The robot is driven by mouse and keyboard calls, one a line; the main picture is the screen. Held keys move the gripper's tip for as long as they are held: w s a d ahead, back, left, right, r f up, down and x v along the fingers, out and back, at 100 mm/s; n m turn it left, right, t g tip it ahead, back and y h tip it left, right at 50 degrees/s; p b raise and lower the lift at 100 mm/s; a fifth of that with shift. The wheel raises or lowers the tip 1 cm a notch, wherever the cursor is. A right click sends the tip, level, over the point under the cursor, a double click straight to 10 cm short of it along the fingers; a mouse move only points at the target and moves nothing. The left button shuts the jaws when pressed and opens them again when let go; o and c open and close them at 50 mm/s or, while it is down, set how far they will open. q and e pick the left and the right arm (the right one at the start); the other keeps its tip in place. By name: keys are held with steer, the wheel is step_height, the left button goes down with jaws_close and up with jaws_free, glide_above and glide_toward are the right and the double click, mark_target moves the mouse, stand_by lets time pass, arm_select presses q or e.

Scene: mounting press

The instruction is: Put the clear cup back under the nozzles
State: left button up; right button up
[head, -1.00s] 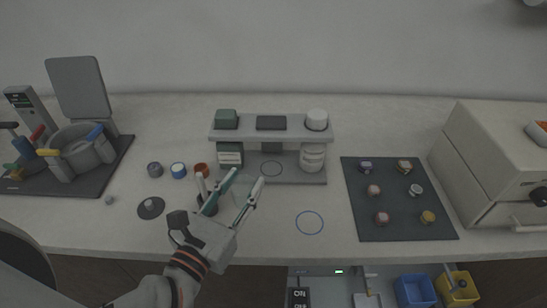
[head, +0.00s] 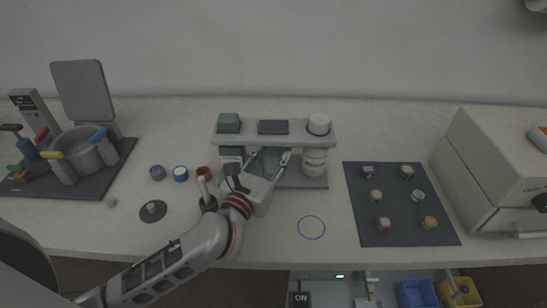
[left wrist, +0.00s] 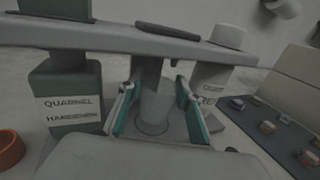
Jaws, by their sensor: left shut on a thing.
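The clear cup (left wrist: 157,103) is faint and see-through. In the left wrist view it stands upright between the two teal-padded fingers of my left gripper (left wrist: 158,100), which is shut on it. In the head view my left gripper (head: 269,158) reaches in from the front, under the stand's crossbar (head: 272,137), and the cup is hard to make out there. A dark nozzle block (left wrist: 149,70) hangs from the crossbar just above and behind the cup. A ring outline shows at the cup's foot; I cannot tell whether the cup touches the base.
A green labelled bottle (left wrist: 70,103) stands left of the fingers and a white one (head: 314,162) right. An orange ring (head: 203,173) and small jars lie left. A dark mat (head: 397,205) with several small pieces lies right. The blue circle (head: 311,227) on the counter is empty.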

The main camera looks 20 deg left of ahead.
arm_select(q)
steer(key=shift+f, duration=0.75)
steer(key=shift+r, duration=0.1)
steer(key=o, duration=1.1)
steer(key=shift+f, duration=0.2)
steer(key=shift+r, duration=0.15)
